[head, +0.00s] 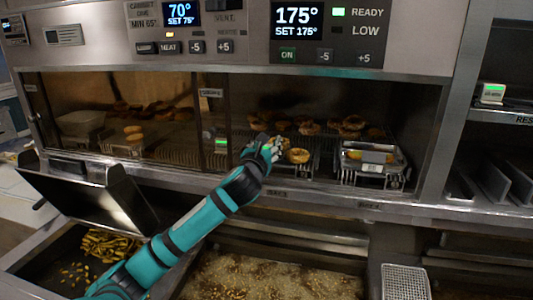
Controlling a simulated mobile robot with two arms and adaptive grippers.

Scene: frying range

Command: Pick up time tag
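A small white device with a green display (492,93), likely a time tag, stands on the shelf at the upper right. A similar small green-lit tag (221,143) shows in the cabinet, left of my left gripper. A pale label (372,168) is on the front of a tray at the right of the cabinet. My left gripper (274,147) is at the cabinet opening, beside a golden ring-shaped item (298,156). Its fingers are small and blurred against the food, so I cannot tell whether they hold anything. My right gripper is out of view.
The heated cabinet (420,66) holds several fried items on racks. A wire-handled tray (347,178) stands at its right. Below are a fryer vat of bubbling oil (270,280) and a bin of fries (105,245). A metal basket (405,283) is at lower right.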

